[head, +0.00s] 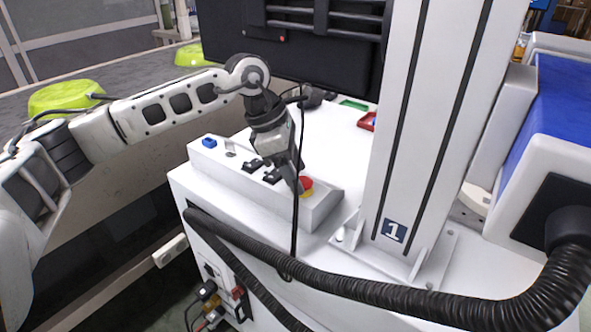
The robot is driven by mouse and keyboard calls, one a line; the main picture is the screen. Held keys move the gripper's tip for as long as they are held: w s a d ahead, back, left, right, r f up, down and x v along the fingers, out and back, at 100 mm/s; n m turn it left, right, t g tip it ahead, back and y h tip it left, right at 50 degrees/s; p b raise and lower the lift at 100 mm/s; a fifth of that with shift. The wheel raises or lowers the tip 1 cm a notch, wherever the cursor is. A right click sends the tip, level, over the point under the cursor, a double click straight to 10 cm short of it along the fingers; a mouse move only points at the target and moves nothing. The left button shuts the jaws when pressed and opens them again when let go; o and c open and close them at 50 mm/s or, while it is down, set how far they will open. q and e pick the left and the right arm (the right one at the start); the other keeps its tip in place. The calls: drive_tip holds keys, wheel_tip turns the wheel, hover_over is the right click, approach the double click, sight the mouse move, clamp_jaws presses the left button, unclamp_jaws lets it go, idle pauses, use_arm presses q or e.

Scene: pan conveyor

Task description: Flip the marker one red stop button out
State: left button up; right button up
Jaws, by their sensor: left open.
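The red stop button (306,183) sits on a yellow base at the right end of a white control box on the white cabinet. The marker one (394,230) is a dark blue square with a white 1 at the foot of the white column. My left gripper (297,178) points down over the control box, its fingertips right at the left side of the red button and covering part of it. It holds nothing that I can see. Whether it touches the button I cannot tell. My right gripper is not in view.
The control box also carries a blue button (209,142) and black switches (254,164). A thick black hose (390,292) runs across the front. The white column (425,120) stands to the right. A conveyor with lime-green pans (66,97) lies at the left.

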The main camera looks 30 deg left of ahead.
use_arm(q)
drive_tip(key=shift+f, duration=0.2)
clamp_jaws()
drive_tip(key=shift+r+p, duration=0.5)
drive_tip(key=shift+r, duration=0.45)
drive_tip(key=shift+w, duration=0.1)
unclamp_jaws()
drive_tip(key=shift+r, duration=0.15)
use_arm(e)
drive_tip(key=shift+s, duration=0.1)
use_arm(q)
drive_tip(key=v, duration=1.6)
drive_tip(key=shift+p, duration=0.35)
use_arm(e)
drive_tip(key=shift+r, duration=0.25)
